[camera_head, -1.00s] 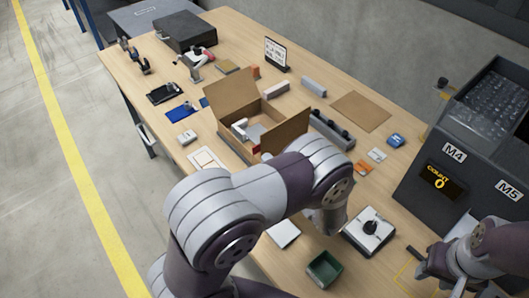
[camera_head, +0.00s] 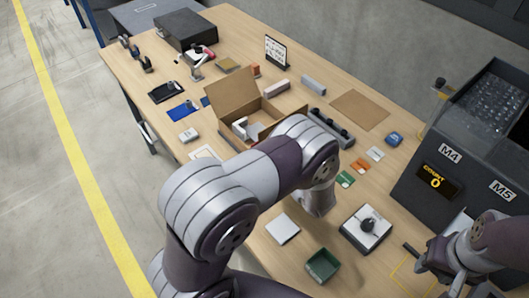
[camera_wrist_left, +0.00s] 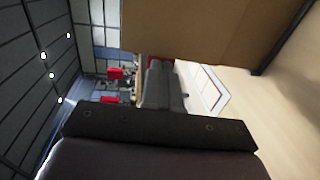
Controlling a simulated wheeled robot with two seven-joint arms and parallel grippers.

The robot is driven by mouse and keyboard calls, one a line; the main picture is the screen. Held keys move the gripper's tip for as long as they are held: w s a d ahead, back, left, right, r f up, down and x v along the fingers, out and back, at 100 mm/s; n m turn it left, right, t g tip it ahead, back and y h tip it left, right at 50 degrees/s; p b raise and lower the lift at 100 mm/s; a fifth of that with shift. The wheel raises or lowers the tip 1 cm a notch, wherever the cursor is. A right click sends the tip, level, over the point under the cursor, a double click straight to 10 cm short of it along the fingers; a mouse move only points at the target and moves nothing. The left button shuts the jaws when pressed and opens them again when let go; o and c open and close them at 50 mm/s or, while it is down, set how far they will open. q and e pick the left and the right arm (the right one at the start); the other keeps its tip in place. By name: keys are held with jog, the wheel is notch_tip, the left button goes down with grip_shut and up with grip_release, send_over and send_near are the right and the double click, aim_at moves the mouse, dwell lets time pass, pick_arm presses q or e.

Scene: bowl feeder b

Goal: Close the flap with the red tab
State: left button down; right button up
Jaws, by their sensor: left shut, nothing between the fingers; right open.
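The open cardboard box (camera_head: 231,134) stands mid-table in the head view. Its far left flap (camera_head: 231,92) stands up, and its right flap (camera_head: 287,130) stands out beside my left forearm, which covers part of it. A brown cardboard panel (camera_wrist_left: 200,30) fills the top of the left wrist view. A bit of red shows at its lower edge; I cannot tell if it is the tab. My left gripper (camera_wrist_left: 158,82) is shut and empty below that panel; contact is unclear. In the head view my arm hides it. My right gripper (camera_head: 437,264) is open at the lower right.
A dark machine (camera_head: 455,150) marked M4 and M5 stands at the right. A brown mat (camera_head: 360,110) lies behind the box.

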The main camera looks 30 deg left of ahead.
pick_arm(q)
jog(key=w+a+f+g+h+p, duration=0.3)
jog(key=a+g+h+p, duration=0.1)
jog(key=a+h+p, duration=0.5)
jog(key=shift+w+f+h+p, duration=0.35)
jog(key=shift+h+p, duration=0.15)
jog(key=shift+p, duration=0.25)
jog(key=shift+s+d+f, duration=0.1)
dwell(0.8)
